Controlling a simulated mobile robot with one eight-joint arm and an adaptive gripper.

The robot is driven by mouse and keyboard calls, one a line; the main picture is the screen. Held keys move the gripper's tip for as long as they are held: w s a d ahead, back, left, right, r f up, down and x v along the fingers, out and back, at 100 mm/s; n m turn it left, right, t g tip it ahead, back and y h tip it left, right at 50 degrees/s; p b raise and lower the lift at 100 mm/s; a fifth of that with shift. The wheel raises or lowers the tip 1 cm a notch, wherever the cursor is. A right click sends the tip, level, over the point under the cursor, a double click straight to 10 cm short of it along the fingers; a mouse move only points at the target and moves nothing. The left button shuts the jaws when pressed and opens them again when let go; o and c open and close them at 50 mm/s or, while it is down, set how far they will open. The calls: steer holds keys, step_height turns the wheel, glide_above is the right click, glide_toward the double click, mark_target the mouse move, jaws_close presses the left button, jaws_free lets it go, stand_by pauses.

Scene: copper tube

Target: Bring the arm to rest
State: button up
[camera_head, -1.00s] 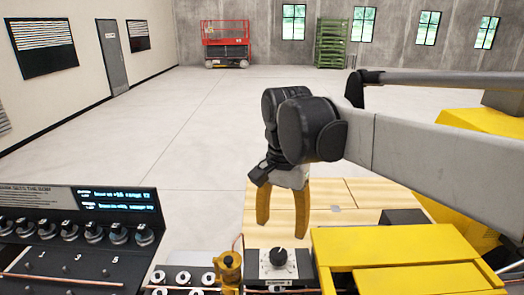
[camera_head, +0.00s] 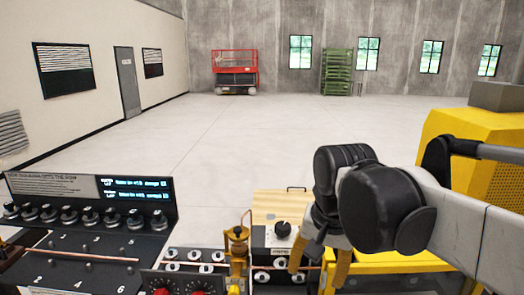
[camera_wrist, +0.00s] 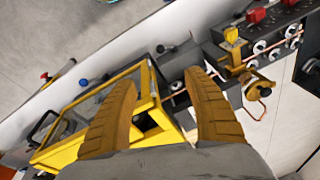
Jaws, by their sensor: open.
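My gripper (camera_head: 318,265) hangs from my grey and black arm at the lower right of the head view. In the wrist view the open fingers (camera_wrist: 160,95) point over a yellow-framed case (camera_wrist: 90,125) and a thin copper tube (camera_wrist: 180,92). The fingers partly hide the case. I cannot tell how high they are above it.
A console with several knobs (camera_head: 85,225) and a screen stands at the left. A brass fitting (camera_head: 238,245) stands beside the black box, near red knobs (camera_head: 180,291). A wooden board (camera_head: 280,204) lies behind. The floor (camera_head: 240,140) beyond is clear up to a red lift (camera_head: 235,72).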

steer(key=s+d+f+n+t+b, duration=0.1)
steer(key=s+d+f+b, duration=0.1)
steer(key=f+b, duration=0.3)
steer(key=s+d+f+n+t+b, duration=0.1)
steer(key=f+b, duration=0.4)
steer(key=f, duration=0.6)
steer(key=s+d+f+n+t+b, duration=0.2)
steer(key=s+d+f+t+b, duration=0.1)
steer(key=f, duration=0.5)
steer(key=s+d+b, duration=0.1)
steer(key=d+b, duration=0.1)
steer(key=b, duration=0.1)
steer(key=shift+s+d+f, duration=0.15)
steer(key=shift+s+d, duration=0.05)
steer(key=shift+s, duration=0.1)
